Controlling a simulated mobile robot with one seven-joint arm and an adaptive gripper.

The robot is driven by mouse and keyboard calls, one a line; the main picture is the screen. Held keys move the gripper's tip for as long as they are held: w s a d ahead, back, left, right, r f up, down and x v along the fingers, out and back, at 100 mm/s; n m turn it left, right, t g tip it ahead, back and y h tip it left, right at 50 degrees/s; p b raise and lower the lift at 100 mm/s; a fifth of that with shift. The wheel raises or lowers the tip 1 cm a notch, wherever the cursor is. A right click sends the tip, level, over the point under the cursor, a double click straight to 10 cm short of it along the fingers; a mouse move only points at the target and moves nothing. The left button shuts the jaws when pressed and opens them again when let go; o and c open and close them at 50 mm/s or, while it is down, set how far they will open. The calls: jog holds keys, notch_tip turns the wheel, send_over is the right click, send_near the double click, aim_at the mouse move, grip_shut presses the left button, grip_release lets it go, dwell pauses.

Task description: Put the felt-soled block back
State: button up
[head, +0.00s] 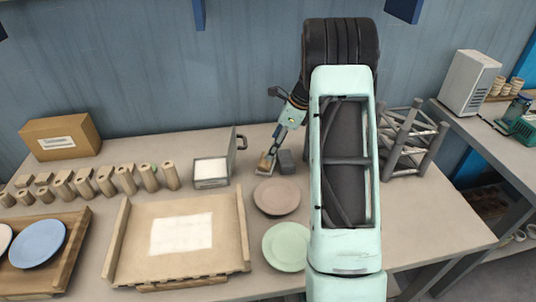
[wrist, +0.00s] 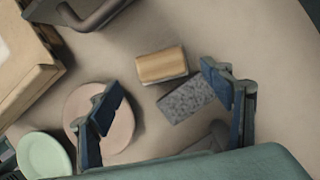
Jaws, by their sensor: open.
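A small block with a wooden top (wrist: 162,64) and a darker side lies flat on the table in the wrist view. In the head view the wooden block (head: 265,163) is near the fingertips and partly covered. A grey speckled block (wrist: 187,100) lies beside it, close to it; it also shows in the head view (head: 287,160). I cannot see either underside, so which has a felt sole is unclear. My gripper (wrist: 164,95) is open and empty, its fingers spread to either side of the two blocks. In the head view my gripper (head: 273,148) reaches down over this spot.
A pink plate (head: 277,196) and a green plate (head: 286,247) lie in front. An open metal box (head: 211,182) with a raised, handled lid stands left of the blocks. A wooden tray (head: 217,215) is further left; a rod rack (head: 408,145) stands right.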

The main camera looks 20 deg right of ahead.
jog(key=v, duration=0.4)
jog(key=shift+s+d+r, duration=0.1)
jog(key=shift+d+r, duration=0.05)
jog(key=shift+r, duration=0.2)
